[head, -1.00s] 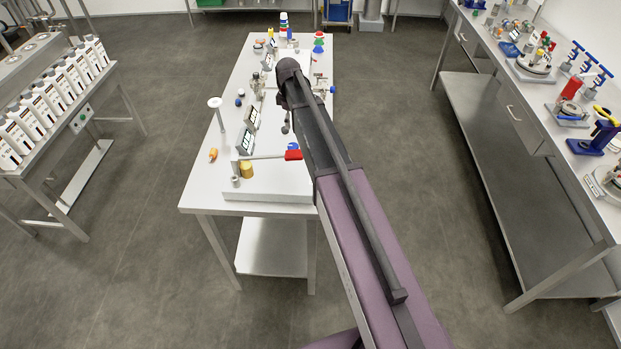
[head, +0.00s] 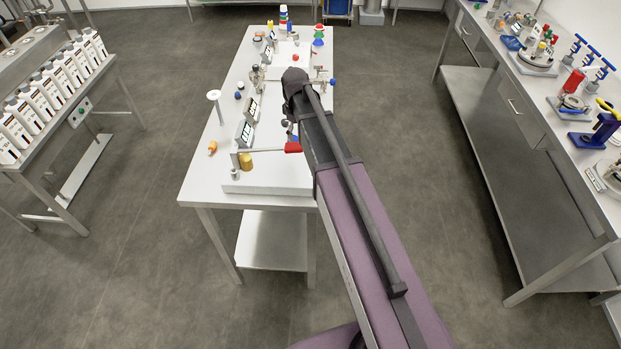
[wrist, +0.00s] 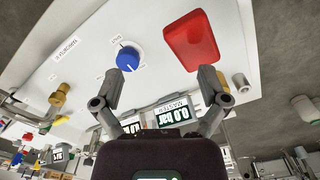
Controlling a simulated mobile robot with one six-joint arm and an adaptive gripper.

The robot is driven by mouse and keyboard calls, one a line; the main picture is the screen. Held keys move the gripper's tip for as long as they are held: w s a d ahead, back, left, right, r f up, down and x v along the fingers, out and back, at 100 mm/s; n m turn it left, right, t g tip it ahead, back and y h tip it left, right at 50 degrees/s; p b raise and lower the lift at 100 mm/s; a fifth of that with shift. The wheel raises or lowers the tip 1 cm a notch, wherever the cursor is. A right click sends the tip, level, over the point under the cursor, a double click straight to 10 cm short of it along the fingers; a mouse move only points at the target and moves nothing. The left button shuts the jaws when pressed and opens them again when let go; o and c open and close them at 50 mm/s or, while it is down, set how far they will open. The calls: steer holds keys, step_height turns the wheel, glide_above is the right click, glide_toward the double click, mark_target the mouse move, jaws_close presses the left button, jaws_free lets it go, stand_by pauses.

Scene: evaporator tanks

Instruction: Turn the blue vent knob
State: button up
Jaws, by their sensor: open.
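The blue vent knob (wrist: 128,58) sits on a white dial on the white panel (wrist: 215,15) in the wrist view. My gripper (wrist: 160,82) is open and empty, with its two fingers spread apart. The knob lies just beyond the left fingertip, left of the middle of the gap; I cannot tell if they touch. A red handle (wrist: 190,40) is just beyond the right fingertip. In the head view my arm reaches over the table, and I cannot make out the knob clearly beside my gripper.
The red handle ends a metal lever (head: 262,150) across the front of the bench (head: 205,185). A yellow cylinder (head: 246,162) and grey displays (head: 245,132) stand left of my arm. A brass fitting (wrist: 60,95) is at left in the wrist view.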

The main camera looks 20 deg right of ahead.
steer(key=s+f+m+b, duration=0.2)
steer(key=s+m, duration=0.1)
steer(key=s, duration=0.4)
steer(key=s+f+m+b, duration=0.2)
steer(key=s+m, duration=0.1)
steer(key=s, duration=0.5)
steer(key=shift+f+m, duration=0.3)
steer(key=shift+f, duration=0.05)
steer(key=shift+s, duration=0.1)
steer(key=s, duration=0.1)
steer(key=s+f+m+b, duration=0.1)
steer(key=s, duration=0.1)
steer(key=s+m+b, duration=0.1)
steer(key=s, duration=0.1)
steer(key=shift+d+f, duration=0.2)
steer(key=shift+f, duration=0.05)
stand_by(0.4)
